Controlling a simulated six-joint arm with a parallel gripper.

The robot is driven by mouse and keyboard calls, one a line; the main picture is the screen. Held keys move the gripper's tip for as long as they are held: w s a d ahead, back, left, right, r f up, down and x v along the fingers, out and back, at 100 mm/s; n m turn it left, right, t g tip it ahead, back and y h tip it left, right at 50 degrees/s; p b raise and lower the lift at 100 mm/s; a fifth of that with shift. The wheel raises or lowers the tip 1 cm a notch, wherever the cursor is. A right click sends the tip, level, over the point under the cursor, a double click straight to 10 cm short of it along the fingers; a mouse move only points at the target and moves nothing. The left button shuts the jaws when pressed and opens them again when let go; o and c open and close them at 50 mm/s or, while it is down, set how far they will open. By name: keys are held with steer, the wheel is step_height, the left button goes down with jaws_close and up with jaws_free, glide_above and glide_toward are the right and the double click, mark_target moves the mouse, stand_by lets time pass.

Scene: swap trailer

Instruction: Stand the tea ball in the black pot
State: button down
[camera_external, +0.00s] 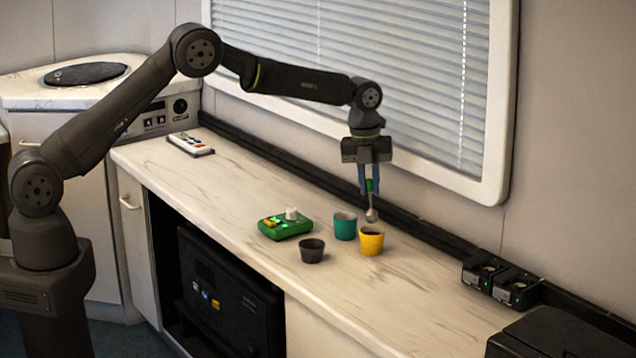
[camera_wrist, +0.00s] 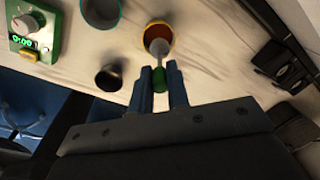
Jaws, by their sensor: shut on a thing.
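My gripper (camera_external: 369,181) is shut on the green handle of the tea ball (camera_external: 372,213). The tea ball hangs with its silver ball end down, just above and behind the rim of the yellow pot (camera_external: 371,243). In the wrist view the tea ball (camera_wrist: 159,48) overlaps the yellow pot's opening (camera_wrist: 151,31); I cannot tell whether its tip is inside the rim. The black pot (camera_external: 312,251) stands upright on the counter, to the left of the yellow pot and nearer the front edge. It also shows in the wrist view (camera_wrist: 109,77), and looks empty.
A teal pot (camera_external: 345,226) stands between the black and yellow pots, slightly behind. A green timer with a white knob (camera_external: 285,227) lies left of them. A remote (camera_external: 190,144) lies far left. Black boxes (camera_external: 498,284) sit at the right; the counter between is clear.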

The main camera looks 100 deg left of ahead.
steer(key=s+d+r+g, duration=0.1)
steer(key=s+d+r, duration=0.15)
steer(key=s, duration=0.35)
steer(key=s+d+r, duration=0.2)
steer(key=s+d, duration=0.1)
steer(key=s, duration=0.3)
step_height(320, 180, down, 10)
steer(key=shift+d+f, duration=0.2)
stand_by(0.7)
steer(key=c, duration=1.3)
jaws_free()
step_height(320, 180, up, 18)
steer(key=shift+f, duration=0.25)
steer(key=shift+a+f, duration=0.1)
steer(key=shift+f, duration=0.05)
